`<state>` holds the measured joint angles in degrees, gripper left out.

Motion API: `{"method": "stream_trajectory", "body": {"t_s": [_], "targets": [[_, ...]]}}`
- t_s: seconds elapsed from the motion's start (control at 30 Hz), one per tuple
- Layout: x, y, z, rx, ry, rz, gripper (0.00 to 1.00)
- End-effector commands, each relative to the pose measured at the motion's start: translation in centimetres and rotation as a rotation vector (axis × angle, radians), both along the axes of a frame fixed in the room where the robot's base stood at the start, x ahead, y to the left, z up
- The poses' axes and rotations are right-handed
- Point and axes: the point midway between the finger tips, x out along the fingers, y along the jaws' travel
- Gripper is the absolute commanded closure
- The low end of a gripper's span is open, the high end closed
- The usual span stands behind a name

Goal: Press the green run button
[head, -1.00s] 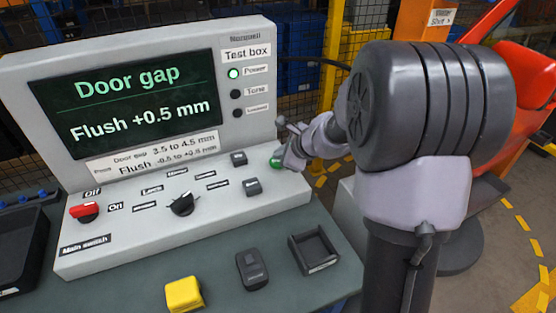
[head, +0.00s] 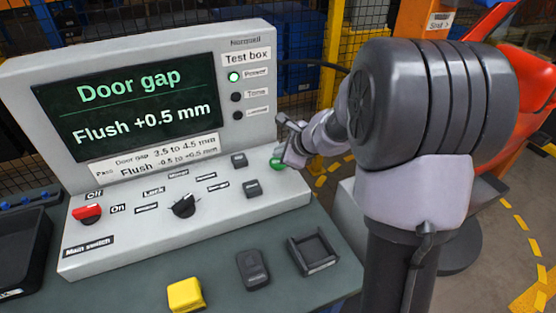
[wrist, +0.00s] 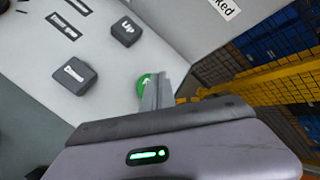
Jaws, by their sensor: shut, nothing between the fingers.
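The green run button (head: 277,163) sits on the right end of the test box's sloped panel (head: 120,230). In the wrist view the green button (wrist: 145,84) shows just beyond my fingertips and is partly hidden by them. My gripper (head: 286,156) is shut and empty, with its fingers pointing down at the button. In the wrist view my gripper (wrist: 158,84) overlaps the button's edge. I cannot tell whether the tips touch it. The screen (head: 130,103) reads "Door gap" and "Flush +0.5 mm". The Power lamp (head: 234,76) is lit green.
Two dark square buttons (head: 253,188) lie left of the green one. A black knob (head: 183,205) and a red main switch (head: 87,213) are further left. A yellow block (head: 185,294), a dark device (head: 252,270) and a small tray (head: 312,252) lie in front.

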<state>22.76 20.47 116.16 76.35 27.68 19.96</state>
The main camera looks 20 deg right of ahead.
Motion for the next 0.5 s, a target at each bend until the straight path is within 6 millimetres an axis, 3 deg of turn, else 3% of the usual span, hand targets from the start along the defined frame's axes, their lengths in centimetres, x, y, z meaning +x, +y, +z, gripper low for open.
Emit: {"method": "stream_trajectory", "body": {"t_s": [0.17,0.5], "targets": [[0.0,0.0,0.8,-0.001,0.000,0.001,1.00],[0.0,0.0,4.3,0.000,0.000,0.000,1.00]]}}
